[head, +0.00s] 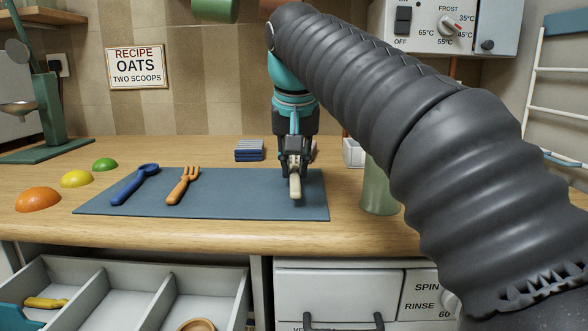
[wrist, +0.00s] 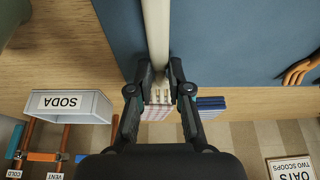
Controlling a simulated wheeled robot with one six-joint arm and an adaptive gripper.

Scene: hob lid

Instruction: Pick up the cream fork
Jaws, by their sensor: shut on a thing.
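The cream fork (head: 295,187) is between the fingers of my gripper (head: 294,168), over the right part of the blue-grey mat (head: 240,200). In the wrist view my gripper (wrist: 160,72) is shut on the fork, whose pale handle (wrist: 157,30) runs away toward the top edge. Pale prongs show just behind the fingers. The fingers hide the part they grip. I cannot tell whether the fork touches the mat.
An orange fork (head: 184,186) and a blue spoon (head: 134,185) lie on the mat's left half. A blue stack (head: 248,151) lies behind the mat. A green cup (head: 380,190) and white SODA box (head: 353,153) stand right. An open divided drawer (head: 130,275) is below.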

